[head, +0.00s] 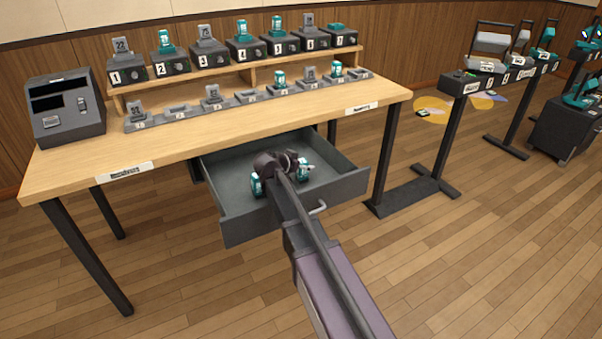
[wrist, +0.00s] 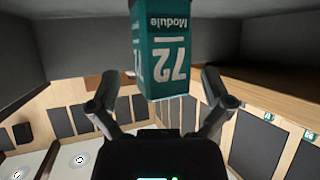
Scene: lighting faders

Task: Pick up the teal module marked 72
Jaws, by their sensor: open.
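The teal module marked 72 (wrist: 163,48) fills the top centre of the wrist view, with its lettering upside down there. My gripper (wrist: 160,86) is open, with one finger to the left and one to the right of the module's near end. Clear gaps show between the fingers and the module, and neither finger appears to touch it. In the head view my gripper (head: 281,162) is inside the open drawer (head: 232,226). Teal modules show on its left (head: 257,185) and right (head: 305,167). Their numbers are unreadable there, and my arm hides part of the drawer.
The drawer walls surround my gripper, under the wooden table (head: 75,175). A numbered shelf (head: 190,87) and a row of grey slots (head: 175,109) hold other teal and grey modules. A dark console (head: 65,110) stands at the left. A black rack (head: 450,88) is at the right.

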